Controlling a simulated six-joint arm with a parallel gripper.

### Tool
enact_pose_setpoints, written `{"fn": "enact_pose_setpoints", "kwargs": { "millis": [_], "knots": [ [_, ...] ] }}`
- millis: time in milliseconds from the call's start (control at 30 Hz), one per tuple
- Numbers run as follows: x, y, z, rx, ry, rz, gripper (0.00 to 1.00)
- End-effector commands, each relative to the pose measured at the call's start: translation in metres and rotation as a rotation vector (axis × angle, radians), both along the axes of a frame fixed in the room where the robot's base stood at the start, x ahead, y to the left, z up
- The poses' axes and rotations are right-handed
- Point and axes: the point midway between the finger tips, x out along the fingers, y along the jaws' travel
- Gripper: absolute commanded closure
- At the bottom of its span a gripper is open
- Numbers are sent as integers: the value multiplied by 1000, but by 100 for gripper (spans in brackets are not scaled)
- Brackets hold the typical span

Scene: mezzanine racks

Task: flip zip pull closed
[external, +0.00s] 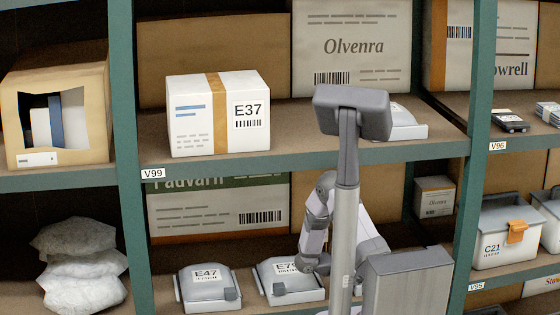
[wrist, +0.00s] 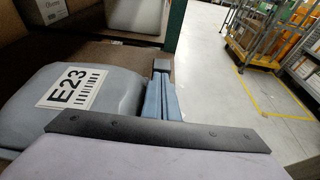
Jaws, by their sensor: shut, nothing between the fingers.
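A grey pouch labelled E23 (wrist: 70,95) lies on a brown shelf at the left of the wrist view. A small dark block (wrist: 161,66) is beyond its right side; I cannot tell for sure whether it is the zip pull. My gripper (wrist: 163,88) shows as two blue-grey fingers side by side, shut, just right of the pouch. The fingertips are close to the dark block; whether they touch it is unclear. A dark bar of my gripper hides the pouch's near edge. In the external view, my column and arm hide the gripper and this pouch.
Pouches E47 (external: 208,288) and another (external: 288,280) lie on the lower shelf. A small carton (external: 434,196) stands at the back by a green post (external: 472,130). Another upright carton (external: 218,115) is above. Open aisle floor (wrist: 210,75) with a yellow cart (wrist: 275,40) lies to the right.

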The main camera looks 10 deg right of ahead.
Motion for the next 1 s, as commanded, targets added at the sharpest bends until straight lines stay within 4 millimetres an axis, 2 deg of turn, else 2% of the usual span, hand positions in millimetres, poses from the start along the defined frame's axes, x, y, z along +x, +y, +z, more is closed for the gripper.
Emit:
{"fn": "enact_pose_setpoints", "kwargs": {
  "millis": [267,600,800,1000],
  "knots": [
    [1,45,5,-1,-5,6,100],
    [-1,104,23,-1,-4,5,100],
    [-2,122,29,-2,-3,2,100],
    [-2,128,31,-2,-2,2,100]
  ]
}}
